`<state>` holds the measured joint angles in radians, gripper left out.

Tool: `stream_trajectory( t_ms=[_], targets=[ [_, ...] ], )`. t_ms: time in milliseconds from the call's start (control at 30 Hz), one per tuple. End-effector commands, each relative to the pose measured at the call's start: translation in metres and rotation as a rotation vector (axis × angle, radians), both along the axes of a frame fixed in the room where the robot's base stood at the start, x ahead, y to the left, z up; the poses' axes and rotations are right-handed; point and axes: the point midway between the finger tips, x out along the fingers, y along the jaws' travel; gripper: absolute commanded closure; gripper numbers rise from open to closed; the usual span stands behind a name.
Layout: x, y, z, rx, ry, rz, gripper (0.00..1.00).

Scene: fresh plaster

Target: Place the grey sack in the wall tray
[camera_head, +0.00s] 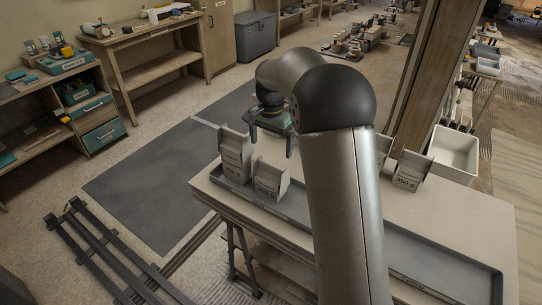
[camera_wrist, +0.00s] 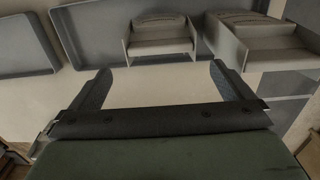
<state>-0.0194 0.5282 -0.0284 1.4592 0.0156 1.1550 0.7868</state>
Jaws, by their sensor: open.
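My gripper (camera_head: 272,147) is open and empty above the left part of the pale worktable (camera_head: 452,215). In the wrist view its two fingers (camera_wrist: 159,68) are spread, with only bare tabletop between them. Pale grey open-topped holders with printed labels stand in front of it, one at the back left (camera_head: 235,155) and one nearer (camera_head: 270,181). In the wrist view, two holders (camera_wrist: 160,48) (camera_wrist: 268,60) lie beyond the fingers with rounded grey-brown contents. I cannot tell which thing is the grey sack. A long shallow grey tray (camera_head: 440,262) runs along the table's front edge; I cannot confirm it is the wall tray.
Another labelled holder (camera_head: 411,170) stands right of my arm, near a white bin (camera_head: 455,152) and a wooden post (camera_head: 428,70). My arm hides the table's middle. Black rails (camera_head: 105,255) lie on the floor at left.

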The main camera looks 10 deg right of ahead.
Motion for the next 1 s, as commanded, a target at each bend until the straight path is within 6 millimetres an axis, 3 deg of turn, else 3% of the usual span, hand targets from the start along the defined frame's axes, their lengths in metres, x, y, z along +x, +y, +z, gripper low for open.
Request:
stream_trajectory(
  t_ms=[233,367,467,567,700,800,900,1000],
  targets=[
    [-0.002,0.000,0.014,0.000,-0.001,0.005,0.00],
    [-0.029,0.001,0.026,0.003,-0.006,0.070,0.00],
    [-0.079,0.003,0.039,0.005,-0.013,0.186,0.00],
    [-0.145,0.005,0.045,0.006,-0.023,0.340,0.00],
    [-0.237,0.007,0.035,0.003,-0.033,0.552,0.00],
    [-0.290,0.007,0.020,-0.002,-0.039,0.674,0.00],
    [-0.326,0.007,0.007,-0.007,-0.040,0.759,0.00],
    [-0.345,0.007,-0.002,-0.009,-0.041,0.806,0.00]
  ],
)
